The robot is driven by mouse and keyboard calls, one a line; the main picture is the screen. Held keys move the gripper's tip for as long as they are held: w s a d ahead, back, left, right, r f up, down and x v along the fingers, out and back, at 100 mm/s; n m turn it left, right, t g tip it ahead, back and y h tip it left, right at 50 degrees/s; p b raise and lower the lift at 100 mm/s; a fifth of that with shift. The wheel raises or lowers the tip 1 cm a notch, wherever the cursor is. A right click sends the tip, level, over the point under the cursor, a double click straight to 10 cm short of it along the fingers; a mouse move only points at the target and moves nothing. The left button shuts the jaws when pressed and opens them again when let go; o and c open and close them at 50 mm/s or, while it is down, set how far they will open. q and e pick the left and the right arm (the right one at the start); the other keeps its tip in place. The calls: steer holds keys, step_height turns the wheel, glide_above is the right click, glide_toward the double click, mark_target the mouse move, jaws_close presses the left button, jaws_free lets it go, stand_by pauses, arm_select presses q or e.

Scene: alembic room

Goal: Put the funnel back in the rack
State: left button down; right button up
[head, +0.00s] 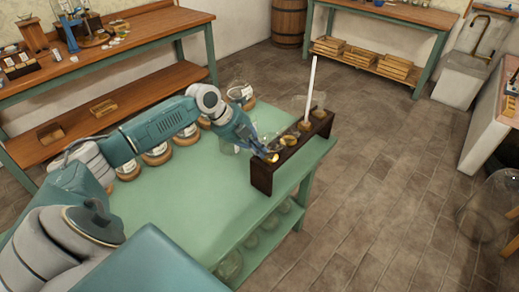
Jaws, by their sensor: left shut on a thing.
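My left gripper (266,153) is at the left end of the dark wooden rack (262,178), low over its top. It is shut on what looks like the clear glass funnel (268,135), whose faint outline shows beside the fingers. The glass is hard to make out, and the fingers hide part of it. The rack stands upright on the right edge of the green table (190,205) and has several brass-coloured rings along its top. My right gripper is out of view.
A white rod (311,88) stands upright at the rack, with clear glassware (299,105) near it. Several jars with tan bases (157,155) line the table's far side. More glassware sits on the shelf below. The table's middle is clear.

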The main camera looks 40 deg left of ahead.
arm_select(q)
steer(key=shift+f, duration=0.1)
stand_by(0.7)
steer(key=c, duration=1.8)
jaws_free()
steer(key=shift+c, duration=0.2)
steer(key=shift+s+f, duration=0.1)
steer(key=shift+r+p, duration=2.55)
steer(key=shift+r, duration=1.05)
steer(key=shift+f, duration=0.1)
